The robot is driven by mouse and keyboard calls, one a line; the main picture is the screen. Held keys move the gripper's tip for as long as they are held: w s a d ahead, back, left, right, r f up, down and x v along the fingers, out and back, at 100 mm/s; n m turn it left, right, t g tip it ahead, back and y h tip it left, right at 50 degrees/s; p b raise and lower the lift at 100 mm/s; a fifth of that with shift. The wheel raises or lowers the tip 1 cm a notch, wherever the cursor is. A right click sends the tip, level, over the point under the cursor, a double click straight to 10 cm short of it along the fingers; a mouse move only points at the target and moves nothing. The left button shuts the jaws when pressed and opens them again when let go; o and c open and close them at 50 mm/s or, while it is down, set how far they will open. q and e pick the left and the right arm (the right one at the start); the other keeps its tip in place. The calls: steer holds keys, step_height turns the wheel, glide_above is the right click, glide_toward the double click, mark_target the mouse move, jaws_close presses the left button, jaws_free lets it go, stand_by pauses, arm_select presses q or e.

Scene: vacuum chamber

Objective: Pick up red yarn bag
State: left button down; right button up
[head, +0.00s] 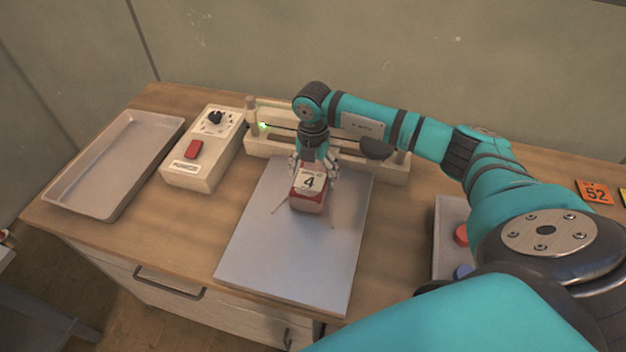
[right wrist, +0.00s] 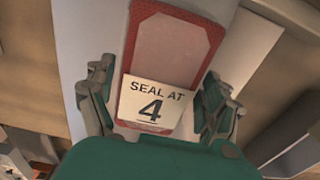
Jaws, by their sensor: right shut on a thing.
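The red yarn bag (head: 308,201) is at the upper middle of the grey mat in the head view. It has a pale label with a "4"; in the right wrist view the bag (right wrist: 172,50) shows a red border, a paler middle and a label reading "SEAL AT 4". My right gripper (head: 313,170) is shut on the bag, with a finger on each side of it; the fingers also show in the right wrist view (right wrist: 158,105). I cannot tell whether the bag touches the mat. My left gripper is not in view.
A sealing machine (head: 392,172) stands behind the mat (head: 340,275), with a small green light at its left. A control box (head: 215,165) with a dial and red switch is at left, beside an empty tray (head: 85,185). Another tray (head: 447,215) with red and blue items is at right.

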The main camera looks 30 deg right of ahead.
steer(key=shift+c, duration=1.2)
steer(key=shift+w+r, duration=0.1)
